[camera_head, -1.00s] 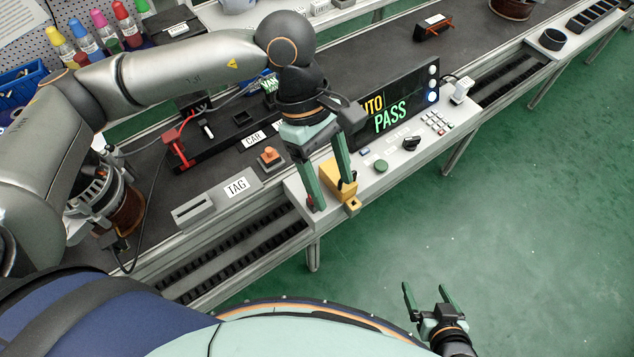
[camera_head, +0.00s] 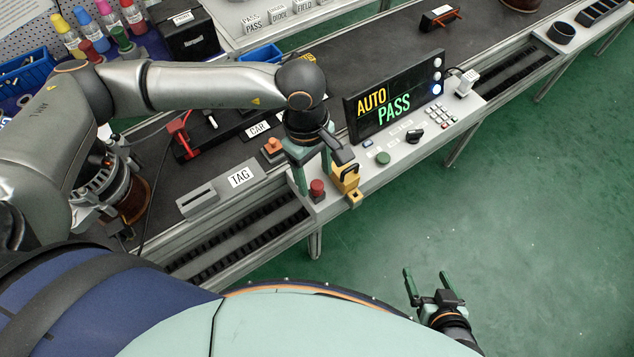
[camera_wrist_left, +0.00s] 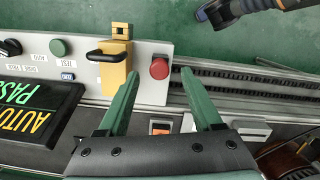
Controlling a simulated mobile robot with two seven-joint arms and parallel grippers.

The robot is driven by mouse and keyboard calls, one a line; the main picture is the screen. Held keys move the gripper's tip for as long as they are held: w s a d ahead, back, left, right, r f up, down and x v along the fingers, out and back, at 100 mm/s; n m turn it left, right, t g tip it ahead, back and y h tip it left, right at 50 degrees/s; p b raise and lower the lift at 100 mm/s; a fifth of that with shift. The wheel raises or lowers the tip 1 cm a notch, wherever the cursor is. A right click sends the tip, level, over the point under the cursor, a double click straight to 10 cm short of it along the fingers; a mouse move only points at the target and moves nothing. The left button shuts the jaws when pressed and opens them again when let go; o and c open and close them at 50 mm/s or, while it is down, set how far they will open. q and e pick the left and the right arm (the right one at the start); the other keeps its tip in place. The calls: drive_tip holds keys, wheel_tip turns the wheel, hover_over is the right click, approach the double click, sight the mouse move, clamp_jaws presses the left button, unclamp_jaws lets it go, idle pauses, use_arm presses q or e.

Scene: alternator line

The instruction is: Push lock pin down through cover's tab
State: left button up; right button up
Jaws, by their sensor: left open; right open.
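The yellow cover (camera_head: 344,181) sits on the grey control panel, with a black handle (camera_head: 349,169) on it. Its small tab (camera_head: 355,199) sticks out toward the panel's front edge. In the left wrist view the tab (camera_wrist_left: 121,31) shows a dark square opening; I cannot tell whether this is the lock pin. A red button (camera_head: 317,187) stands beside the cover. My left gripper (camera_head: 312,172) is open and empty, just behind the button. In the left wrist view its fingertips (camera_wrist_left: 159,78) lie either side of the button, apart from the cover. My right gripper (camera_head: 426,276) is open and empty over the floor.
The display box (camera_head: 396,98) reading "AUTO PASS" stands right of the cover. A green button (camera_head: 383,158) and black knob (camera_head: 413,136) are on the panel. A TAG box (camera_head: 220,190) lies left. Open floor (camera_head: 480,210) is in front.

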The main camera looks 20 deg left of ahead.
sight(317, 191)
use_arm(q)
drive_tip(key=shift+d+f, duration=0.15)
drive_tip(key=shift+f, duration=1.1)
clamp_jaws()
